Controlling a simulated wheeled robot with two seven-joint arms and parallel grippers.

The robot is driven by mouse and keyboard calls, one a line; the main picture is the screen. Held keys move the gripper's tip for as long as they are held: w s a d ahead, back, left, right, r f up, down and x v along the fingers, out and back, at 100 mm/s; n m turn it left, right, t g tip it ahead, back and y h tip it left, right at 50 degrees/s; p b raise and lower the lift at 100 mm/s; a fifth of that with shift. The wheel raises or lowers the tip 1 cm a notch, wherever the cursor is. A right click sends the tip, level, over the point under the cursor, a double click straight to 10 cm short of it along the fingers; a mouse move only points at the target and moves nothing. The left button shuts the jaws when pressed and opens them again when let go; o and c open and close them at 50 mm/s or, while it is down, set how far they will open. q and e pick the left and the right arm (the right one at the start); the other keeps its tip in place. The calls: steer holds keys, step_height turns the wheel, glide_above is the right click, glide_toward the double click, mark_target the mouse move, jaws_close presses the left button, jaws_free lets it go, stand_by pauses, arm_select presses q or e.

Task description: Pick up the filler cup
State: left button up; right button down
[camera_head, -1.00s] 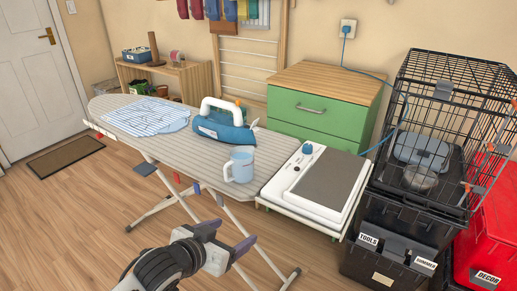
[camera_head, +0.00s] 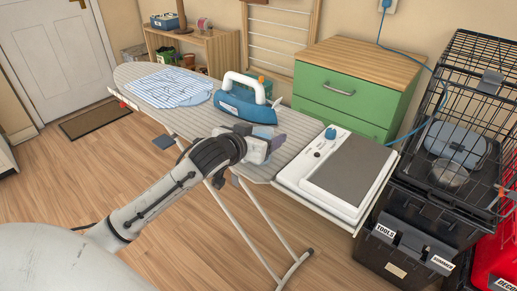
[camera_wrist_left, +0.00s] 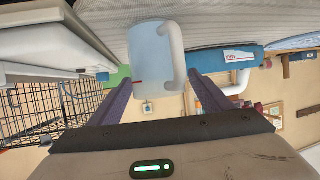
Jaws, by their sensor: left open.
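The filler cup, a pale blue mug with a handle (camera_wrist_left: 147,57), stands on the ironing board (camera_head: 188,118). It shows in the left wrist view, which is upside down, just beyond and between the fingertips. In the head view it is hidden behind my left gripper (camera_head: 260,138). That gripper is open, its two purple-grey fingers (camera_wrist_left: 160,92) spread to either side of the cup's line. I cannot tell whether either finger touches the cup. The mug's handle is on the right in the wrist view. My right gripper is not in view.
A blue iron (camera_head: 245,105) stands on the board behind the gripper, and a striped cloth (camera_head: 170,87) lies farther left. A white unit with a grey plate (camera_head: 338,167) is at the board's right end. A wire cage (camera_head: 455,120) on black totes (camera_head: 400,250) stands right.

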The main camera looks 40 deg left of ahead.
arm_select(q)
steer(key=shift+x, duration=1)
steer(key=shift+c, duration=0.2)
steer(key=shift+r, duration=0.1)
steer(key=c, duration=1.2)
